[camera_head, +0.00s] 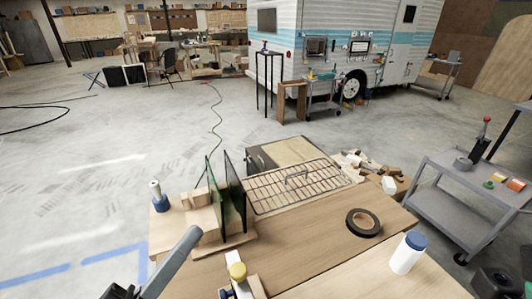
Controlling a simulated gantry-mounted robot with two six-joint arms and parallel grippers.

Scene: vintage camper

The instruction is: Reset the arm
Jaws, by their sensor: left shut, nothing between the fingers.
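My left gripper (188,240) comes in at the lower left as a grey bar with a dark part at its base. It is shut and empty, and its tip appears in front of the near left edge of the wooden workbench (300,262). Most of the left arm is cut off by the bottom edge. My right gripper cannot be made out; only a dark shape shows in the bottom right corner.
On the bench stand upright dark panels (234,195), a wire rack (290,187), black tape (363,222), a blue-capped white bottle (405,256) and a yellow-topped item (237,271). A grey cart (450,205) stands right. The floor (85,175) at left is mostly clear.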

